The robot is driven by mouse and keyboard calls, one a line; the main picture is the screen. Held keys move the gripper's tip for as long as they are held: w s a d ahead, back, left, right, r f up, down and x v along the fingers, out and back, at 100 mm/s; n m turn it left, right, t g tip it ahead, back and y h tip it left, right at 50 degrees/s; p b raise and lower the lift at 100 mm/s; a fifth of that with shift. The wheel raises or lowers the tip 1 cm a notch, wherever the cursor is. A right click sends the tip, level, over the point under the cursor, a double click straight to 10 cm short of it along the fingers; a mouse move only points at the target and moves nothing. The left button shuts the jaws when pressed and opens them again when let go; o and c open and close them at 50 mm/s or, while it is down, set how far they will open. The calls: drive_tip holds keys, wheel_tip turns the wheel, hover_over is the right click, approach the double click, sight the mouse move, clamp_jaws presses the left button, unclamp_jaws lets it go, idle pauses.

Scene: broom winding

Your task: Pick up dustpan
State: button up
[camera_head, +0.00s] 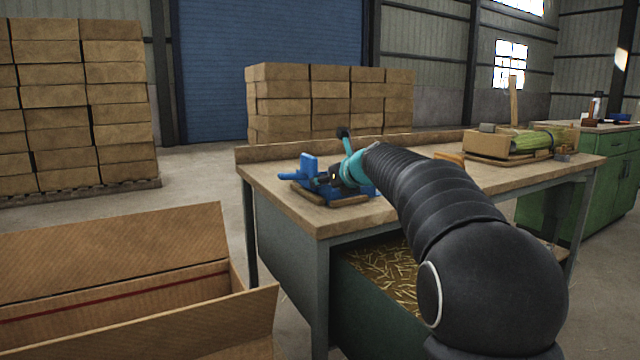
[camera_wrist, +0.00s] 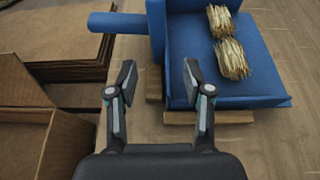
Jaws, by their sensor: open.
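The blue dustpan (camera_head: 350,197) lies on the near left end of the workbench (camera_head: 330,218), on wooden slats. In the wrist view the dustpan (camera_wrist: 220,92) fills the upper right, and its handle (camera_wrist: 117,22) points left from its upright side wall. Two straw bundles (camera_wrist: 232,58) lie in the pan. My gripper (camera_wrist: 158,78) is open and empty, with its fingers spread beside the pan's left edge. The right finger overlaps the pan in the picture; I see no clear contact. In the head view, my wrist partly hides the pan.
An open carton (camera_head: 120,265) stands at the left below the bench. A bin of straw (camera_head: 385,275) sits under the bench top. A tray with a green bundle (camera_head: 515,145) lies at the bench's far right. The middle of the bench top is partly hidden by my arm.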

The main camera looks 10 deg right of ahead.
sight(317, 194)
drive_tip(key=shift+x, duration=2.7)
drive_tip(key=shift+f, duration=0.15)
drive_tip(key=shift+s, duration=0.1)
clamp_jaws()
